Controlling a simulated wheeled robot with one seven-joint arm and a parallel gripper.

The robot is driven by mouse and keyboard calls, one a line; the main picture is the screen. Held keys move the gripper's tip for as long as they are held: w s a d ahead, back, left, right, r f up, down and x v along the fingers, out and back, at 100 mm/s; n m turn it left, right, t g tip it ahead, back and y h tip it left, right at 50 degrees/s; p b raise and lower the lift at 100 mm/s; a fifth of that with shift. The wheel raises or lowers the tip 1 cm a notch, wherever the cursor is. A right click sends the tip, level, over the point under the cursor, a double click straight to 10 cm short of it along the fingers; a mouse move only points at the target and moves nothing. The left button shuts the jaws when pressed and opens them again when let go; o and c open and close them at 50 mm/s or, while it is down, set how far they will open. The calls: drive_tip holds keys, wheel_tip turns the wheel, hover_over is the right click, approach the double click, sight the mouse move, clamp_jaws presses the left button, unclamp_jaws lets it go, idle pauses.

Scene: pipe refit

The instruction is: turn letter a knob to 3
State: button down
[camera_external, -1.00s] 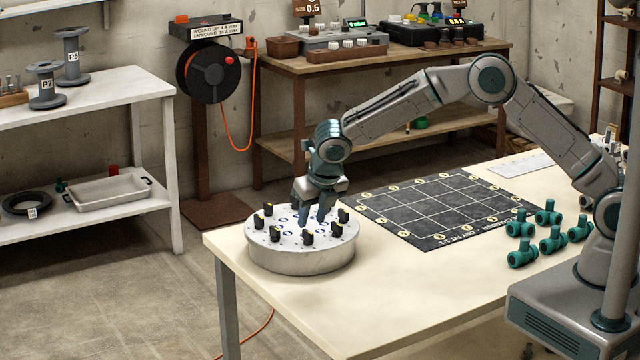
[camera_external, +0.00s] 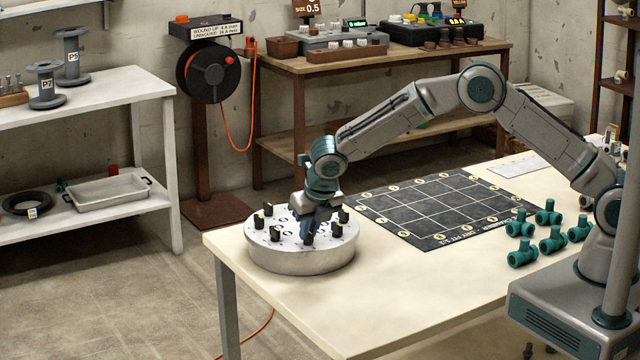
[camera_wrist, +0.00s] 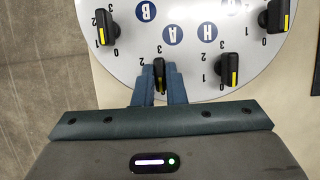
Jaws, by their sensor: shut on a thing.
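The round white dial plate (camera_external: 300,259) with several black knobs sits on the table's near left corner. In the wrist view the plate (camera_wrist: 110,75) carries blue letter discs and small digits. The letter A disc (camera_wrist: 173,34) lies just beyond the black knob (camera_wrist: 159,68) between my fingers. My gripper (camera_wrist: 160,85) is shut on this knob, one blue finger on each side. The fingers hide part of its scale, and I cannot tell which digit it points to. In the external view my gripper (camera_external: 310,228) reaches down onto the plate's near side.
Neighbouring knobs stand close by at the left (camera_wrist: 104,27) and right (camera_wrist: 230,70), each with a yellow mark. A dark grid mat (camera_external: 440,210) and several green pipe fittings (camera_external: 522,252) lie farther right. The table front is clear.

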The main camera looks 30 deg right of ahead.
drive_tip(key=shift+m, duration=0.4)
drive_tip(key=m+h, duration=0.1)
drive_tip(key=m, duration=0.2)
drive_tip(key=shift+a+m+h+b, duration=0.2)
drive_tip(key=shift+m+h+b, duration=0.1)
drive_tip(key=shift+h, duration=0.1)
drive_tip(key=m, duration=0.2)
drive_tip(key=m+h, duration=0.1)
drive_tip(key=shift+w+a+r+m+g+p, duration=0.1)
drive_tip(key=shift+w+m+g+p, duration=0.05)
drive_tip(key=shift+m+g+p, duration=0.2)
drive_tip(key=m+g+h+p, duration=0.1)
drive_tip(key=m, duration=0.2)
drive_tip(key=shift+m, duration=0.35)
drive_tip(key=shift+w+m+g+p, duration=0.1)
drive_tip(key=shift+m+g+p, duration=0.45)
drive_tip(key=shift+m, duration=0.65)
drive_tip(key=shift+m+g+h+p, duration=0.3)
drive_tip(key=shift+m+p, duration=0.1)
drive_tip(key=shift+m, duration=0.4)
drive_tip(key=c, duration=1.5)
unclamp_jaws()
